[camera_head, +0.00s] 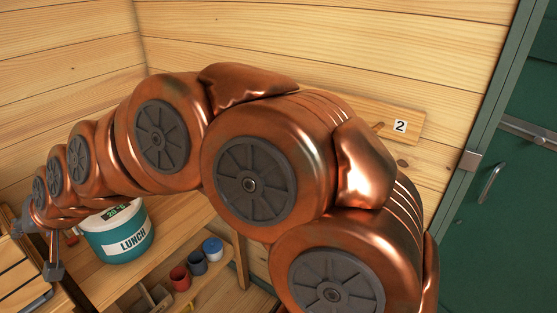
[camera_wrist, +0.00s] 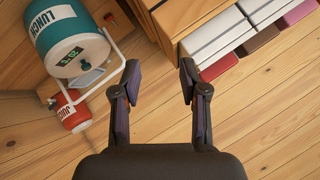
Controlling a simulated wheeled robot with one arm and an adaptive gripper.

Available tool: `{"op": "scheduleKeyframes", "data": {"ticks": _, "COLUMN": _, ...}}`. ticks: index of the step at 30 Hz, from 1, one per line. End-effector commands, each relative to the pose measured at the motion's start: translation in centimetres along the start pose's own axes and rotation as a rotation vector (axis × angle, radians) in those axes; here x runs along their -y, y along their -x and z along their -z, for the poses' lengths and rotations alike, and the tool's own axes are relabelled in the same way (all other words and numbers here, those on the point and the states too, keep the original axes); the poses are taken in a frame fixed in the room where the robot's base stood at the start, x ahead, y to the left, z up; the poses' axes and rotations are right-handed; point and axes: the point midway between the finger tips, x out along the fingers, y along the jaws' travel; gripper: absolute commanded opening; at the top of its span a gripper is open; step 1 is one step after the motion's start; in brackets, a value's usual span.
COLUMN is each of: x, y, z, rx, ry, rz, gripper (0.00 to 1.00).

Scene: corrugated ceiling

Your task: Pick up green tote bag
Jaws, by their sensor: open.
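I cannot make out a green tote bag in either view. A teal and white round container marked LUNCH (camera_head: 117,234) stands on the wooden bench at the left, partly behind my arm. It also shows at the upper left of the wrist view (camera_wrist: 70,38), left of my gripper and apart from it. My gripper (camera_wrist: 160,78) is open, with nothing between its fingers and wooden boards beyond.
A red container (camera_wrist: 72,112) lies by the teal one. White and coloured boxes (camera_wrist: 212,30) are at the upper right of the wrist view. Red, dark and blue cups (camera_head: 197,262) stand on the lower shelf. A green metal door (camera_head: 500,200) is at the right.

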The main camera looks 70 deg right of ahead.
Motion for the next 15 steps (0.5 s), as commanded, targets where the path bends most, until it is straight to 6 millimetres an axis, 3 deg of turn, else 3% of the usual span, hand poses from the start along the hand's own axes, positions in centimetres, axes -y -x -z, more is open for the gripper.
{"op": "scheduleKeyframes", "data": {"ticks": 3, "x": -1.1, "y": -1.2, "z": 6.0, "rx": -0.201, "ry": -0.136, "rz": 0.038, "gripper": 0.43}}
{"op": "scheduleKeyframes", "data": {"ticks": 8, "x": -4.4, "y": -0.3, "z": 14.5, "rx": -0.492, "ry": -0.324, "rz": 0.065, "gripper": 0.43}}
{"op": "scheduleKeyframes", "data": {"ticks": 12, "x": -9.5, "y": 1.9, "z": 20.8, "rx": -0.752, "ry": -0.486, "rz": 0.059, "gripper": 0.43}}
{"op": "scheduleKeyframes", "data": {"ticks": 15, "x": -14.2, "y": 4.4, "z": 24.2, "rx": -0.941, "ry": -0.598, "rz": 0.036, "gripper": 0.43}}
